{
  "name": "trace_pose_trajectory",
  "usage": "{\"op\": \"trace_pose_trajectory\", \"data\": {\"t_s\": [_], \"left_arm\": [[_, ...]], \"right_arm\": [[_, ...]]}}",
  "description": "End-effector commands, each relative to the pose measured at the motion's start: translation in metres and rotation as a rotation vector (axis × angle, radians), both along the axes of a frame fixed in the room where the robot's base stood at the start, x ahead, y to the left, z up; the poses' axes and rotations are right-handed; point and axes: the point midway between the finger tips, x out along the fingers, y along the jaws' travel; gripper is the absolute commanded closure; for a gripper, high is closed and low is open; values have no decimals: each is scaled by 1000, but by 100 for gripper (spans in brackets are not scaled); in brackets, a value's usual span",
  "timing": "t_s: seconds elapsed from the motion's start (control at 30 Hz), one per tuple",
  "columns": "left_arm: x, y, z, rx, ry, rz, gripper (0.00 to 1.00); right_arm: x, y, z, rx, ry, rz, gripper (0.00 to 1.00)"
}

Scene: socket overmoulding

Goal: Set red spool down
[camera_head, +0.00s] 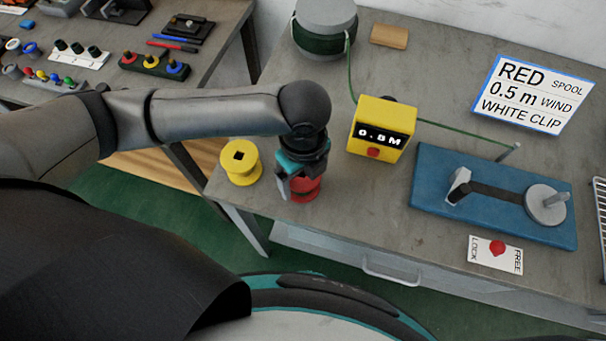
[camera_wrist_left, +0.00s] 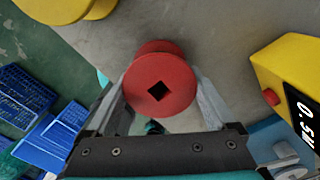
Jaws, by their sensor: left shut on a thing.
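The red spool (camera_head: 306,187) is at the front left of the grey table, between the fingers of my left gripper (camera_head: 299,184). In the left wrist view the red spool (camera_wrist_left: 160,85) shows its round flange with a square hole, and a finger of my left gripper (camera_wrist_left: 162,100) is on each side of it. The left gripper is shut on it. The spool looks upright; I cannot tell whether its base touches the table. My right gripper is not in view.
A yellow spool (camera_head: 240,162) stands just left of the red one. A yellow meter box (camera_head: 381,128) is to the right, with a green cord running past it. A blue winding base (camera_head: 493,197) and a sign (camera_head: 533,93) are further right. Bare table lies in front of the meter.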

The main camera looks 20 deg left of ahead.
Motion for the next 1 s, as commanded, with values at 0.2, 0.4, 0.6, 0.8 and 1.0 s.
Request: {"op": "trace_pose_trajectory", "data": {"t_s": [0.2, 0.4, 0.6, 0.8, 1.0], "left_arm": [[0, 0, -3, 0, 0, 0, 7], [0, 0, -3, 0, 0, 0, 0], [1, 0, 4, -1, -2, 1, 0], [1, 0, 41, -2, -2, 0, 0], [1, 0, 85, -2, -3, 0, 0]], "right_arm": [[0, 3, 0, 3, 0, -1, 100], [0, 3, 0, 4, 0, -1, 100], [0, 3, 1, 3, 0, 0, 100], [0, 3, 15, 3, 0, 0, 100], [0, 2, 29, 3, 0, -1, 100]]}}
